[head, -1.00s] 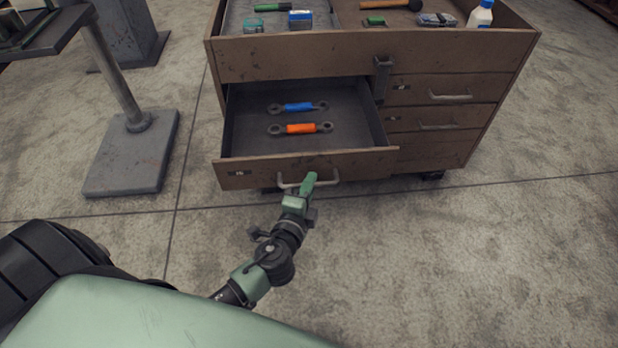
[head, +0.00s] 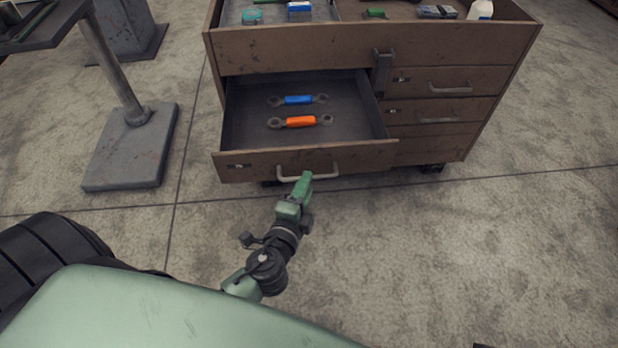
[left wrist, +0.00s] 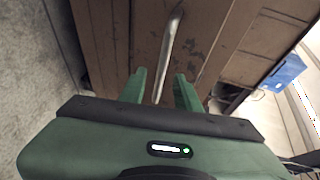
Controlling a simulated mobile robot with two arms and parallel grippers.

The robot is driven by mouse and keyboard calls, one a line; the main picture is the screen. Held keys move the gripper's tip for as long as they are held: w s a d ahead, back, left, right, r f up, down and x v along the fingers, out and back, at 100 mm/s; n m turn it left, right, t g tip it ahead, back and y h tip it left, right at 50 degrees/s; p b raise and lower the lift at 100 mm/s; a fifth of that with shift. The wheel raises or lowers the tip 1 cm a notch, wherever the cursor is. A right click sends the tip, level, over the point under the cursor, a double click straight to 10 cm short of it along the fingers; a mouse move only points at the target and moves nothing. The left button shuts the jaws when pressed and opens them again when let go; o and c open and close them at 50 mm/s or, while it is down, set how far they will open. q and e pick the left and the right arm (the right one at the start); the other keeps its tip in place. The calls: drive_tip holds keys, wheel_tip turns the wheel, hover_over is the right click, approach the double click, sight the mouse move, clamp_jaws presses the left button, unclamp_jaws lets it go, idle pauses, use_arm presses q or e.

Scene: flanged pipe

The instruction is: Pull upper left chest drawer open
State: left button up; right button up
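The upper left drawer (head: 307,162) of the brown wooden chest (head: 300,50) stands pulled well out, its inside showing. A blue-handled wrench (head: 299,100) and an orange-handled wrench (head: 300,122) lie in it. Its pale metal handle (head: 308,172) is on the front panel. My green left gripper (head: 303,184) is just in front of the handle, in the head view. In the left wrist view its two fingers (left wrist: 162,78) are apart, with the handle bar (left wrist: 170,45) showing between them; I see no finger pressing on it. My right gripper is not in view.
Closed drawers with handles (head: 449,89) are on the chest's right side. Tools and a white bottle (head: 481,10) are on its top. A metal stand with a square base (head: 130,150) is at left. The concrete floor at right is clear.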

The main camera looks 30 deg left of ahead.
use_arm(q)
drive_tip(key=shift+v, duration=2.05)
